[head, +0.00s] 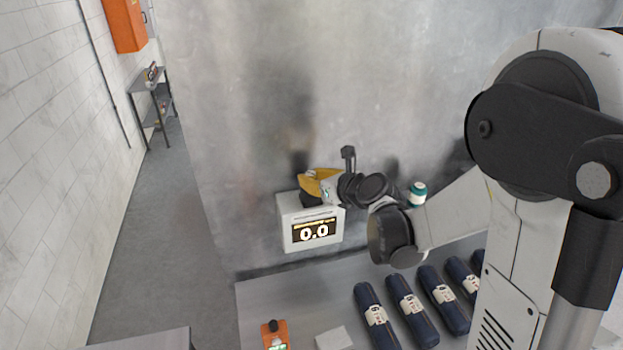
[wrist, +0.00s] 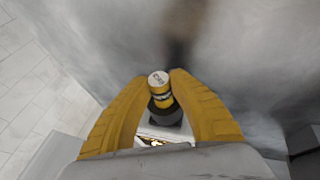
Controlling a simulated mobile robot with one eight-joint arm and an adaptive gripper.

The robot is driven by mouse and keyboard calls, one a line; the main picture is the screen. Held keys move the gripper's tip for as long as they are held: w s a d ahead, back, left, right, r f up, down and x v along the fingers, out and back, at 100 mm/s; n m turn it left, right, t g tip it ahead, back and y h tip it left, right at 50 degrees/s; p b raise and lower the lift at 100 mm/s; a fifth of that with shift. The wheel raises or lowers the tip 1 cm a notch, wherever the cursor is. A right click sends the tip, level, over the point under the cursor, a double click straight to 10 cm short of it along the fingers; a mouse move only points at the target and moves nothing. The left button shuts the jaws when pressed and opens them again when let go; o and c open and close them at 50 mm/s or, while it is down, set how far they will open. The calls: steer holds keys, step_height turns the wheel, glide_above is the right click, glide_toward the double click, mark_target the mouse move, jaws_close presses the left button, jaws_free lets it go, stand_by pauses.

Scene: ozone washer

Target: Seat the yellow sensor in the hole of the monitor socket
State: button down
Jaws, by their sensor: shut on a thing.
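The yellow sensor (wrist: 160,90) with a pale round top is between the two yellow fingers of my gripper (wrist: 161,82), which is shut on it. The dark socket (wrist: 164,113) is directly under the sensor in the wrist view. I cannot tell whether the sensor's lower end is above the hole or inside it.
Below the monitor, a grey table (head: 300,295) holds several dark blue cases (head: 410,309), an orange handheld device (head: 274,334) and a pale block (head: 334,339). A teal-capped container (head: 417,194) shows right of my wrist. The metal wall (head: 260,110) is close behind my gripper.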

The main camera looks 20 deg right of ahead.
steer(key=c, duration=1.3)
jaws_free()
steer(key=shift+f, duration=0.1)
steer(key=shift+r+p, duration=0.25)
steer(key=shift+p, duration=0.05)
steer(key=v, duration=1.2)
steer(key=s+a+n+g+h, duration=0.1)
steer(key=s+n+g, duration=0.1)
steer(key=s+n, duration=0.4)
steer(key=s+a+f+n+g+h, duration=0.1)
steer(key=s+n, duration=0.5)
steer(key=n, duration=0.9)
steer(key=s+a+f+n+g+h, duration=0.1)
steer(key=s+n+g+h, duration=0.1)
steer(key=s+n, duration=0.5)
steer(key=shift+a+f+n+g, duration=0.15)
steer(key=shift+n+g, duration=0.1)
steer(key=shift+n, duration=0.85)
steer(key=shift+a+f+n+g, duration=0.1)
steer(key=shift+n+g, duration=0.15)
steer(key=shift+n, duration=0.85)
